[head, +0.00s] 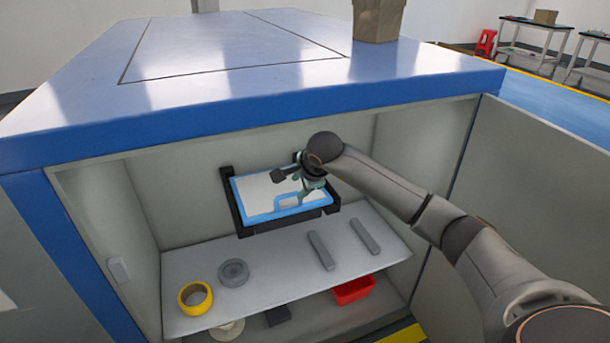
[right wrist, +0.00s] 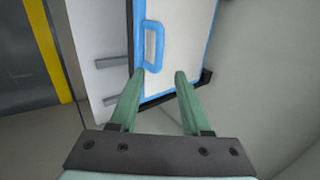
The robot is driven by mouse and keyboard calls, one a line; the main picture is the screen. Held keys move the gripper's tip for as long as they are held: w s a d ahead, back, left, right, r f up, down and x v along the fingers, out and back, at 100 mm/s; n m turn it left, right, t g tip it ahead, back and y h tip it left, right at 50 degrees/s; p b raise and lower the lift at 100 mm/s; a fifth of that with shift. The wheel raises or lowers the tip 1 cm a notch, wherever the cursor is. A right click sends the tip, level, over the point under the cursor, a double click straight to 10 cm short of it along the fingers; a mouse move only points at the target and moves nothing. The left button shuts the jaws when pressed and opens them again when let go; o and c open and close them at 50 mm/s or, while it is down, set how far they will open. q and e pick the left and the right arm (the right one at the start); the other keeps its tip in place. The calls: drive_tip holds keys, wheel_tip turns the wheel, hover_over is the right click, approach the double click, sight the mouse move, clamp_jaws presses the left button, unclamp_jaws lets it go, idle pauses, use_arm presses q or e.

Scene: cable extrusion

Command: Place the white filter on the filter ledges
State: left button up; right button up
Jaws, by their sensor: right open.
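The white filter (head: 256,195) has a blue frame and a blue handle. In the head view it sits in the black filter ledges (head: 238,222) on the cabinet's back wall, between the side brackets. The filter also shows in the right wrist view (right wrist: 183,40), with a black ledge (right wrist: 207,78) along one edge. My right gripper (head: 302,190) is in front of the filter's right part and hides some of it. In the right wrist view the right gripper (right wrist: 160,73) is open, with nothing between its fingers. My left gripper is not in view.
Below is a grey shelf (head: 278,277) with a yellow tape roll (head: 195,298), a grey ring (head: 233,273) and two grey bars (head: 321,250). A red bin (head: 353,289) is lower down. The cabinet door (head: 530,230) stands open at right; the blue-edged top (head: 250,110) overhangs the opening.

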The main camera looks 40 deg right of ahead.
drive_tip(key=d+v, duration=0.1)
drive_tip(key=v, duration=0.5)
drive_tip(key=s+a+f+y, duration=0.2)
drive_tip(key=a+y, duration=0.1)
drive_tip(key=a, duration=0.4)
drive_tip(key=s+a+f+m+g+y, duration=0.1)
drive_tip(key=a+f+y, duration=0.15)
drive_tip(key=a, duration=0.35)
drive_tip(key=s+a+f+y, duration=0.2)
drive_tip(key=a+f+y, duration=0.1)
drive_tip(key=a, duration=0.4)
drive_tip(key=s+a+r+m+t+y, duration=0.2)
drive_tip(key=s+a+m+y, duration=0.15)
drive_tip(key=a+m, duration=0.3)
drive_tip(key=s+a+r+m+t+y, duration=0.3)
drive_tip(key=a+m+y, duration=0.2)
drive_tip(key=m, duration=0.3)
drive_tip(key=s+d+f+m+t+h, duration=0.2)
drive_tip(key=d+f+m+h, duration=0.3)
drive_tip(key=m, duration=0.7)
drive_tip(key=s+d+f+m+t+h, duration=0.1)
drive_tip(key=d+f+m+t+h, duration=0.1)
drive_tip(key=f+m+h, duration=0.75)
drive_tip(key=s+f+m+g+y, duration=0.2)
drive_tip(key=s+f+m+g, duration=0.4)
drive_tip(key=s+f+m, duration=0.3)
drive_tip(key=s+m, duration=0.2)
drive_tip(key=s, duration=0.1)
drive_tip(key=shift+s+f+m+p, duration=0.25)
drive_tip(key=shift+f+m+p, duration=0.05)
